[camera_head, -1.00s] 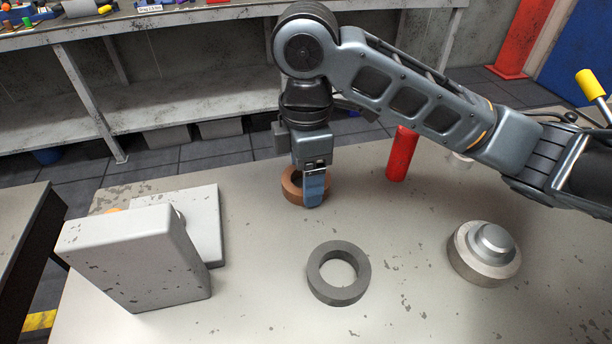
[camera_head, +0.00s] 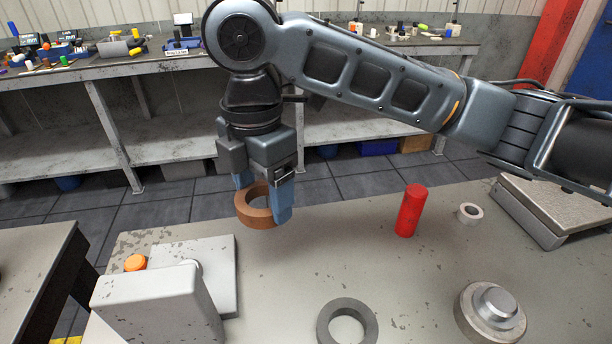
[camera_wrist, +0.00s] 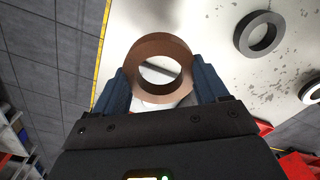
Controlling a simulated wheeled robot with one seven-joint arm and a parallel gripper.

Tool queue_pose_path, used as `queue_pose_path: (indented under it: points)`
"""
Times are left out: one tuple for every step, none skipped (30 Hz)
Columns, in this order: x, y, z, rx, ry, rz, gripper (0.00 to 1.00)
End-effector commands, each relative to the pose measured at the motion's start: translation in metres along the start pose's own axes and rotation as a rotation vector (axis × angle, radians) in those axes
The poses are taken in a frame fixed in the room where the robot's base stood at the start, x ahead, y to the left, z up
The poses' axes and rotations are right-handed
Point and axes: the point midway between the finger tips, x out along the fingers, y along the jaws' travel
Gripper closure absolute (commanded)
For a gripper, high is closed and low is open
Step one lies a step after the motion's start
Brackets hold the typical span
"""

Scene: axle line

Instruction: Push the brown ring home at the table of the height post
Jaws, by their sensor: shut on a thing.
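The brown ring (camera_head: 256,207) is held between the blue fingers of my gripper (camera_head: 266,200), raised above the table's far edge in the head view. In the wrist view the brown ring (camera_wrist: 160,66) sits between both fingertips of my gripper (camera_wrist: 160,88), its hole open towards the camera. A pale grey block-shaped device (camera_head: 160,305) on a flat plate (camera_head: 222,262) stands at the table's left, with an orange button (camera_head: 135,262) behind it. I cannot tell from these views whether this is the height post.
On the table (camera_head: 290,275) lie a dark grey ring (camera_head: 325,325), a stepped metal disc (camera_head: 472,318) and a small pale ring (camera_head: 470,212). A red cylinder (camera_head: 410,210) stands upright near the far edge. A pale slab (camera_head: 545,205) is at the right.

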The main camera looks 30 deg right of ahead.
Motion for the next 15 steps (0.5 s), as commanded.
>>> queue_pose_path:
  points:
    - [-0.005,0.007,-0.016,-0.105,-0.002,-0.002,0.64]
    - [-0.006,0.011,-0.024,-0.173,-0.001,-0.002,0.64]
    - [-0.006,0.016,-0.036,-0.262,-0.001,-0.002,0.64]
    - [-0.005,0.019,-0.044,-0.328,-0.002,-0.002,0.64]
    - [-0.005,0.022,-0.052,-0.393,-0.002,-0.002,0.64]
    - [-0.005,0.026,-0.063,-0.475,-0.003,-0.001,0.64]
    - [-0.005,0.029,-0.070,-0.534,-0.004,-0.001,0.64]
    - [-0.005,0.031,-0.077,-0.589,-0.004,-0.001,0.64]
    - [-0.005,0.034,-0.086,-0.659,-0.005,0.000,0.64]
    - [-0.004,0.036,-0.092,-0.706,-0.006,0.000,0.64]
    - [-0.004,0.037,-0.098,-0.750,-0.007,0.000,0.64]
    - [-0.004,0.039,-0.104,-0.801,-0.008,0.000,0.64]
    - [-0.004,0.040,-0.109,-0.835,-0.008,0.001,0.64]
    - [-0.003,0.041,-0.113,-0.865,-0.008,0.002,0.64]
    - [-0.003,0.042,-0.116,-0.897,-0.009,0.002,0.64]
